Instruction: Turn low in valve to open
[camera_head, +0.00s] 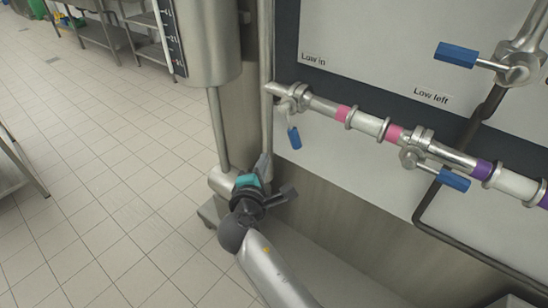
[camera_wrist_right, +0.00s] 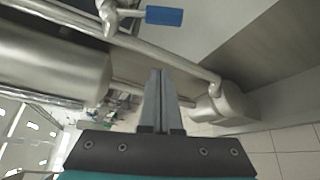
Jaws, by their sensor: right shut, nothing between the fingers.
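The low in valve (camera_head: 289,96) sits on the pipe under the "Low in" label in the head view. Its blue handle (camera_head: 294,137) hangs downward from the valve. In the right wrist view the blue handle (camera_wrist_right: 164,16) shows at the top edge, beyond the fingertips. My right gripper (camera_head: 263,165) is below and left of the handle, apart from it. Its fingers (camera_wrist_right: 162,75) are shut with nothing between them. My left gripper is in neither view.
A vertical pipe (camera_head: 266,75) and a steel tank (camera_head: 205,40) stand close to my right gripper. Other blue-handled valves (camera_head: 453,180) (camera_head: 456,54) are on the right. Tiled floor (camera_head: 110,170) lies open on the left.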

